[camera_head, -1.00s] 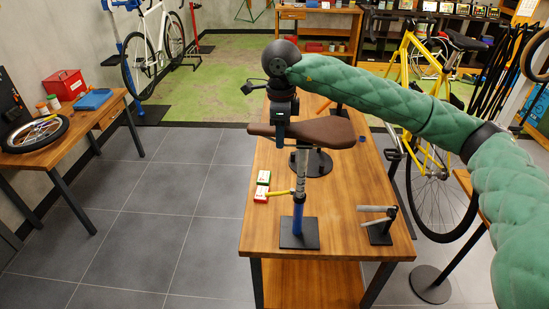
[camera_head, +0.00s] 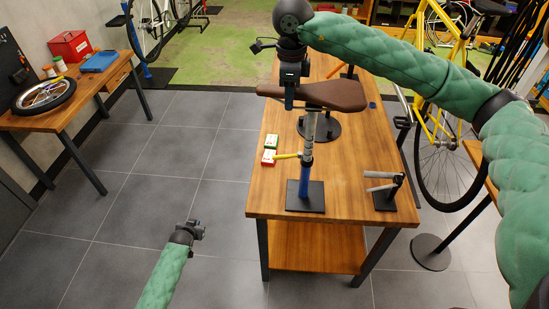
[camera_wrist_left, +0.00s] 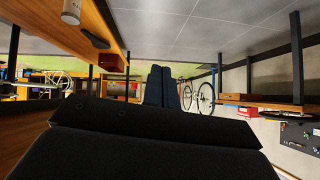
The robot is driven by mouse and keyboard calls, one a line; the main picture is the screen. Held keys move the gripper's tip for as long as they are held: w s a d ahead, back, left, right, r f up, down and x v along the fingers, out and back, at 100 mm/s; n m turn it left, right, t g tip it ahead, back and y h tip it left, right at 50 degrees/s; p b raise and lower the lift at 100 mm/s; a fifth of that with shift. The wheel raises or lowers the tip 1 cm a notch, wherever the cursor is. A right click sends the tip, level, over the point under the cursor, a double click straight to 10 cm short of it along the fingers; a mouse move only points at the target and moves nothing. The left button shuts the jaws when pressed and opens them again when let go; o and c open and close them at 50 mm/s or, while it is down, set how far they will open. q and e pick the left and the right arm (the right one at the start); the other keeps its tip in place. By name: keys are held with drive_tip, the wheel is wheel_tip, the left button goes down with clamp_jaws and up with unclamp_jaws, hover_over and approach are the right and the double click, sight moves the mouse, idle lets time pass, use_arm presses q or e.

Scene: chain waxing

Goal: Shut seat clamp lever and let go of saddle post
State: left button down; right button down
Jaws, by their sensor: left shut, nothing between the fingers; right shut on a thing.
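The brown saddle (camera_head: 335,96) sits on a silver saddle post (camera_head: 310,128), upright in a blue tube (camera_head: 304,183) on a black base plate (camera_head: 306,205). The yellow seat clamp lever (camera_head: 287,156) sticks out to the left from the clamp. My right gripper (camera_head: 289,100) is shut on the saddle, near its left end, from above. My left gripper (camera_head: 203,230) is over the floor, left of the workbench and well apart from the lever. Its fingers are shut and empty in the left wrist view (camera_wrist_left: 163,86).
A tool stand (camera_head: 385,190) is at the front right. A side table (camera_head: 95,95) stands far left. The floor (camera_head: 190,150) between is clear.

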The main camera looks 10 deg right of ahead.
use_arm(q)
drive_tip(key=w+d+r+m+t+h, duration=0.15)
drive_tip(key=d+r, duration=0.35)
drive_tip(key=r, duration=0.6)
drive_tip(key=w+d+r+m+h, duration=0.2)
drive_tip(key=d+r, duration=0.2)
drive_tip(key=r, duration=0.7)
drive_tip(key=w+d+r+m+t+h, duration=0.15)
drive_tip(key=d+r, duration=0.35)
drive_tip(key=r, duration=0.6)
drive_tip(key=s+d+r+m+g+h, duration=0.2)
drive_tip(key=s+d+r+m, duration=0.25)
drive_tip(key=s+r, duration=0.4)
drive_tip(key=s+d+r+m+g+h, duration=0.2)
drive_tip(key=s+d+r+m+g, duration=0.15)
drive_tip(key=s+d+r, duration=0.4)
drive_tip(key=m+g, duration=0.1)
drive_tip(key=m, duration=0.5)
approach(284, 156)
drive_tip(key=d+f, duration=0.1)
drive_tip(key=d, duration=0.3)
drive_tip(key=shift+w+d+f, duration=0.1)
drive_tip(key=shift+w+f, duration=0.8)
drive_tip(key=shift+w, duration=0.25)
drive_tip(key=shift+w+d+m+g, duration=0.1)
drive_tip(key=shift+w+m+g, duration=0.15)
drive_tip(key=shift+m+g, duration=0.1)
